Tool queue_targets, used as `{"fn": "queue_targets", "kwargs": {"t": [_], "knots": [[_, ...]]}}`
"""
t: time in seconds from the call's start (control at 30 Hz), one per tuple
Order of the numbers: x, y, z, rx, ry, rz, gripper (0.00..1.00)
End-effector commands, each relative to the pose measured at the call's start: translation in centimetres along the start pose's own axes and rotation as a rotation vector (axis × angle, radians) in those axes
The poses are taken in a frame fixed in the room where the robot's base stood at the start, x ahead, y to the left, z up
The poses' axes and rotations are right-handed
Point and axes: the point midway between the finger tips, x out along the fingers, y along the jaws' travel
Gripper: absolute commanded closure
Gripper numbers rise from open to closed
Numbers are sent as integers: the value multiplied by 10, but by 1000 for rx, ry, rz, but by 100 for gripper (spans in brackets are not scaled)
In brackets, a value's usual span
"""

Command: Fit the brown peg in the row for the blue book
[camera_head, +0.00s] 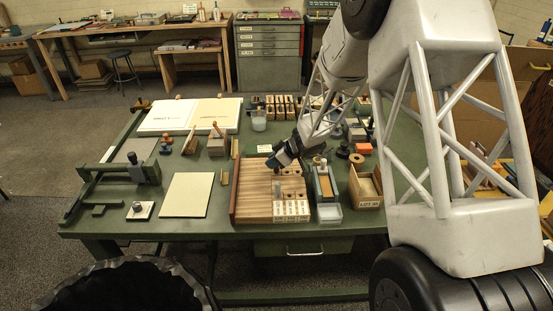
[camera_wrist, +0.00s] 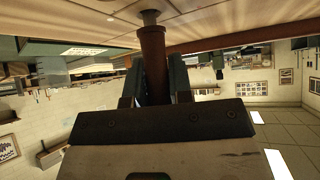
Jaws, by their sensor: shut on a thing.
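My gripper (camera_head: 274,163) is over the slatted wooden board (camera_head: 252,198) in the head view. In the wrist view my gripper (camera_wrist: 154,88) is shut on the brown peg (camera_wrist: 153,48), with one dark finger on each side. The peg's grey end (camera_wrist: 150,17) points at the wooden surface and looks close to or against it; I cannot tell whether it is in a hole. The board has several rows, dark holes toward its right side and white label cards (camera_head: 291,209) at its front. The cards are too small to read, so I cannot tell which row is for the blue book.
A blue-edged tray (camera_head: 325,186) and an open wooden box (camera_head: 365,188) stand right of the board. A cream sheet (camera_head: 187,195) lies to its left. Stamps and blocks, including a wooden-handled one (camera_head: 216,145), stand behind. Bare green table shows left of the board.

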Motion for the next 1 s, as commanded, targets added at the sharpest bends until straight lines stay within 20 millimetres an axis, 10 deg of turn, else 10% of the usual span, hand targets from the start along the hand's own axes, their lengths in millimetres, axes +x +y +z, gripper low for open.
{"fn": "queue_targets", "kwargs": {"t": [0.8, 0.83, 1.0], "knots": [[8, 0, 8, 0, 0, 0, 100], [8, 0, 8, 0, 0, 0, 75], [8, 0, 8, 0, 0, 0, 50]]}}
